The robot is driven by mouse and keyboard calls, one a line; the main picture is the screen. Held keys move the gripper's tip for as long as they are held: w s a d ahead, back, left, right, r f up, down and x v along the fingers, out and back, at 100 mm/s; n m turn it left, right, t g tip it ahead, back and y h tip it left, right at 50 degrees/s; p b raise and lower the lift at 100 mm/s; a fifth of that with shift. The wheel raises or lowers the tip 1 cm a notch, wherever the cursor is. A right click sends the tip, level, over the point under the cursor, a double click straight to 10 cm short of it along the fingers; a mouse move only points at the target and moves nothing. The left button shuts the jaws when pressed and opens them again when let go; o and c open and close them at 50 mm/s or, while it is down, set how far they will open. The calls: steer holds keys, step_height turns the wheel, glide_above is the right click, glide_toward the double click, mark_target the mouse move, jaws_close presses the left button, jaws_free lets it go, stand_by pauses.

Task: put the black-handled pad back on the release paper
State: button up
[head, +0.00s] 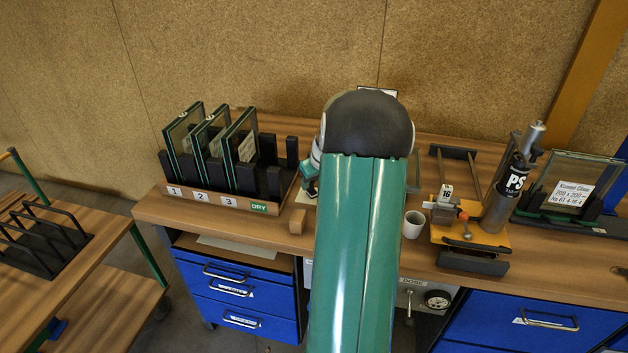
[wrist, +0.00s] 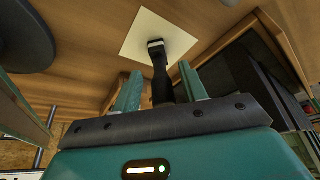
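The black-handled pad (wrist: 161,72) shows in the wrist view. Its pale-edged head lies over the cream release paper (wrist: 138,36), and its handle points back toward my gripper. I cannot tell for sure whether the head touches the paper. My gripper (wrist: 160,88) has its two teal fingers apart, one on each side of the handle, with a visible gap on both sides. In the head view my arm hides the pad and most of the gripper. A white corner, probably the paper (head: 308,198), shows left of my arm.
A rack (head: 230,197) of glass panes stands left on the bench, with a small wooden block (head: 297,221) near it. A white cup (head: 413,224), an orange-based fixture (head: 470,236) and a PS cylinder (head: 508,185) stand right of my arm.

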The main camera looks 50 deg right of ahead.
steer(key=shift+r, duration=0.1)
steer(key=v, duration=1.2)
steer(key=w+a+r+n, duration=0.15)
steer(key=a+r, duration=0.25)
steer(key=a, duration=0.9)
steer(key=w+a+r+n, duration=0.15)
steer(key=a+r, duration=0.25)
steer(key=a, duration=0.8)
steer(key=s+a, duration=0.4)
steer(key=a, duration=0.3)
steer(key=s+a+f+n+t+y, duration=0.1)
steer(key=s+a, duration=0.3)
steer(key=a, duration=0.3)
steer(key=s+a, duration=0.4)
steer(key=a, duration=0.3)
steer(key=shift+f+y, duration=0.25)
steer(key=shift+y, duration=0.15)
